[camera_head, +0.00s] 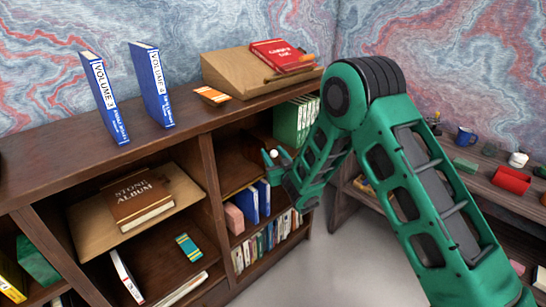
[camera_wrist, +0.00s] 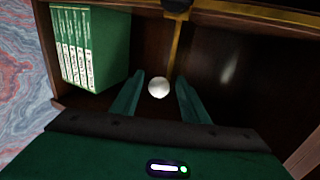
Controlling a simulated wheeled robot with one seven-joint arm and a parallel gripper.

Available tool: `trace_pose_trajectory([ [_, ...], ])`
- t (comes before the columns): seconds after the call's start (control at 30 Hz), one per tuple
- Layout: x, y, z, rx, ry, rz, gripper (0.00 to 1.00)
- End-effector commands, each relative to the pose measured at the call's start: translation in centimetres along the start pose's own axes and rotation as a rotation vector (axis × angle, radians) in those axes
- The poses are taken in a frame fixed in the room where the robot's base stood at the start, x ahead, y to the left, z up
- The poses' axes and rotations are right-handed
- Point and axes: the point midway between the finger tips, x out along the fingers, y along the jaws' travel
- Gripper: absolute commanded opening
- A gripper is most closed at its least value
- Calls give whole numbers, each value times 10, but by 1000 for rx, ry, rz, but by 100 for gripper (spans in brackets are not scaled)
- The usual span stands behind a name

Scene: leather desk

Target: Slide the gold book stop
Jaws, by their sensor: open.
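My gripper (camera_wrist: 159,90) is open, with its two green fingers on either side of a white ball-shaped knob (camera_wrist: 158,87) in the wrist view. I cannot tell whether either finger touches the knob. A gold bar (camera_wrist: 177,48), seemingly the gold book stop, runs behind the knob, and another gold strip crosses the top of that view. How the knob joins the bar is unclear. A row of green books (camera_wrist: 75,45) stands to the left, apart from the fingers. In the head view my gripper (camera_head: 272,157) is at the upper right shelf compartment, beside the green books (camera_head: 294,122).
The wooden bookcase (camera_head: 75,160) has walls and shelves close around my gripper. Blue volumes (camera_head: 155,85) and a sloped wooden stand (camera_head: 228,75) are on its top. Blue books (camera_head: 263,197) fill part of the compartment below. A lower side shelf (camera_head: 470,180) holds small items.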

Motion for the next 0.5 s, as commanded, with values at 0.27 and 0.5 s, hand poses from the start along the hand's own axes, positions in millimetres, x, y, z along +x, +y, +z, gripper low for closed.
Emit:
trace_pose_trajectory([
  [0.27,-22,2,1,2,-3,1,41],
  [0.5,-49,5,0,1,-2,2,41],
])
